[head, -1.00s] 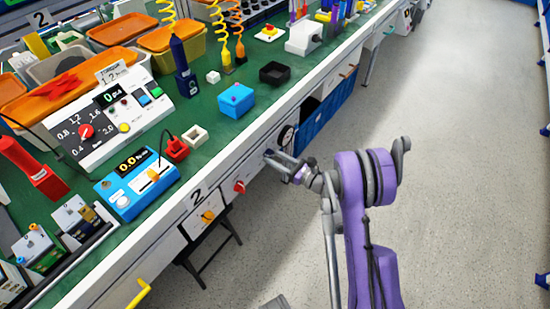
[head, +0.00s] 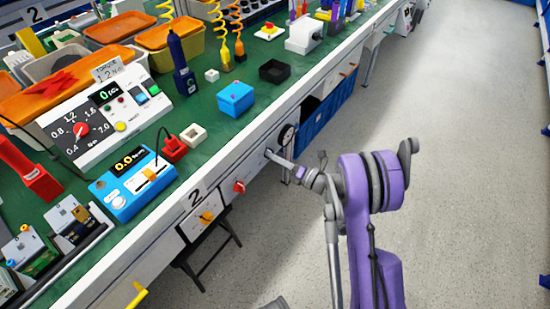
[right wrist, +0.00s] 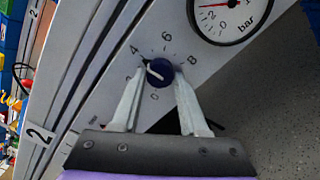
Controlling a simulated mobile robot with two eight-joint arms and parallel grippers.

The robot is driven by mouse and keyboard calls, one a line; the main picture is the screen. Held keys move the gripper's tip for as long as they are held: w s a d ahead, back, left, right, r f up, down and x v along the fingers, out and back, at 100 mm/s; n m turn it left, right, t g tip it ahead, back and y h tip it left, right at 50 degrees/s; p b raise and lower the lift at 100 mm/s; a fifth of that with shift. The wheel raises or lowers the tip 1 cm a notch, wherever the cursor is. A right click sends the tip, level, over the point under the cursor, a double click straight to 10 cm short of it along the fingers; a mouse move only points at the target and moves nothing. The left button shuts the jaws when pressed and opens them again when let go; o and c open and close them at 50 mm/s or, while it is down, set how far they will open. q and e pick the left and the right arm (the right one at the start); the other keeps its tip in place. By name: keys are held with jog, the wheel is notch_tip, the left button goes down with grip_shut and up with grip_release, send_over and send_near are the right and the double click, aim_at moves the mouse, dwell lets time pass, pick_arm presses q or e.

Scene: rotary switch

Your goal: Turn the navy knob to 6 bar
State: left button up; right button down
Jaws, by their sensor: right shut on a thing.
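The navy knob (right wrist: 160,74) sits on a pale panel in the right wrist view, with numbers from 0 to 8 around it. Its white pointer line points up-left, at about the 4. The 6 mark (right wrist: 167,37) is above the knob. My right gripper (right wrist: 158,78) has one finger on each side of the knob and is shut on it. In the head view my right gripper (head: 269,154) reaches the bench's front panel, and the knob is hidden there behind the fingers. My left gripper is not in view.
A round pressure gauge (right wrist: 228,12) marked bar is beside the knob; it also shows in the head view (head: 287,136). A red knob (head: 239,187) and an orange knob (head: 207,217) are on the same bench front. The floor to the right is clear.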

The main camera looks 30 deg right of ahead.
jog(key=m, duration=1.2)
jog(key=shift+m+b, duration=0.3)
jog(key=shift+m, duration=0.1)
dwell(0.3)
jog(key=shift+c, duration=2.2)
grip_release()
jog(key=shift+r, duration=0.1)
jog(key=p+v, duration=0.1)
jog(key=v, duration=0.9)
jog(key=shift+s+d, duration=0.15)
jog(key=shift+s, duration=0.2)
